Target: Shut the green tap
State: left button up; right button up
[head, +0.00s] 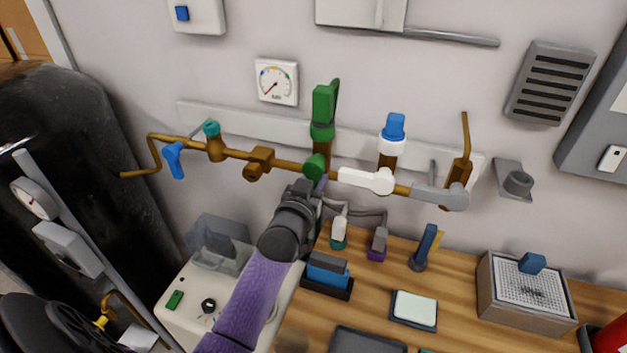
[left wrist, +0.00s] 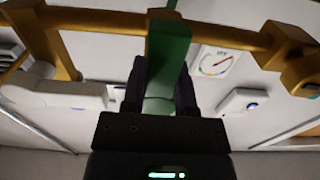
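The green tap (head: 315,166) sits on the brass pipe on the wall. Its green handle (left wrist: 170,50) shows large in the left wrist view and reaches across the brass pipe. My left gripper (head: 314,187) is just below the tap in the head view. In the left wrist view its two dark fingers lie close on both sides of the handle, with green filling the narrow gap, so it looks shut on it. The handle's held end is mostly hidden in the head view. My right gripper is not in view.
Along the same pipe are a white lever (head: 366,180), a grey lever (head: 440,196) and a blue handle (head: 173,160). A green fitting (head: 323,108) and a blue-topped fitting (head: 393,130) rise above it. A gauge (head: 276,82) hangs higher. Tools stand on the wooden bench (head: 460,270) below.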

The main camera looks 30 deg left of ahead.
pick_arm(q)
grip_shut()
dwell(1.0)
